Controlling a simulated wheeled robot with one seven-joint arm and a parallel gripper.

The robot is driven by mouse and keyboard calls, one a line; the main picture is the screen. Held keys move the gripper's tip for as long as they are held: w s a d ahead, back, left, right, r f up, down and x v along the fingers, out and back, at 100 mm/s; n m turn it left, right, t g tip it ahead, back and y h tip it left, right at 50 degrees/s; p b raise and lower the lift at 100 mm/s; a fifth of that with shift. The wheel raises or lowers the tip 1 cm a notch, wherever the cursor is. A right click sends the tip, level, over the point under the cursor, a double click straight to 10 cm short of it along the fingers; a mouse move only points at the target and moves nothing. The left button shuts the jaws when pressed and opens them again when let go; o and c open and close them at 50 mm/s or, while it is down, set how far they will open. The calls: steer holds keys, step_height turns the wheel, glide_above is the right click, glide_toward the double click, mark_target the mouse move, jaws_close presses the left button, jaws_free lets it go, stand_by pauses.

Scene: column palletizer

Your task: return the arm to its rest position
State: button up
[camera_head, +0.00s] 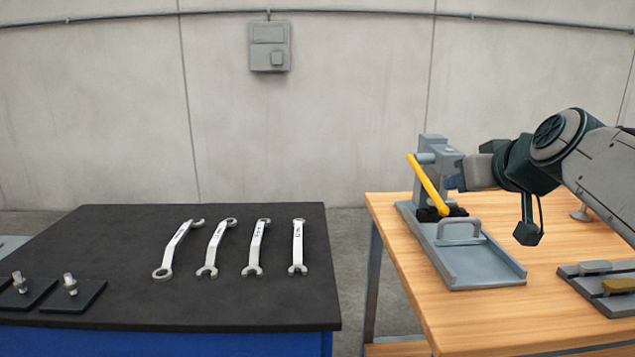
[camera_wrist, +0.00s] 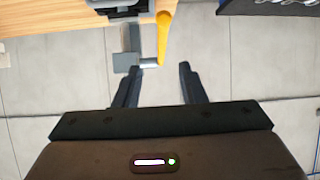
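My arm (camera_head: 600,165) reaches in from the right in the head view, over the wooden table. The yellow lever (camera_wrist: 164,38) appears just beyond the finger gap in the wrist view.
The wooden table (camera_head: 545,320) carries the fixture's grey tray (camera_head: 480,265) and a grey plate (camera_head: 590,285) with small blocks at right. A black-topped table (camera_head: 230,305) at left holds several wrenches (camera_head: 256,248) and dark plates with bolts (camera_head: 72,290). A floor gap separates the tables.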

steer(key=s+a+f+g+p, duration=0.2)
steer(key=s+a+g+p, duration=0.2)
steer(key=s+p, duration=0.5)
steer(key=s+a+f+m+g+h+p, duration=0.1)
steer(key=s+a+f+g+p, duration=0.2)
steer(key=s+p, duration=0.7)
steer(key=a+g+p, duration=0.2)
steer(key=a, duration=0.1)
steer(key=shift+a+f+p, duration=0.15)
steer(key=shift+f+p, duration=0.05)
steer(key=shift+p, duration=0.1)
steer(key=shift+w, duration=0.1)
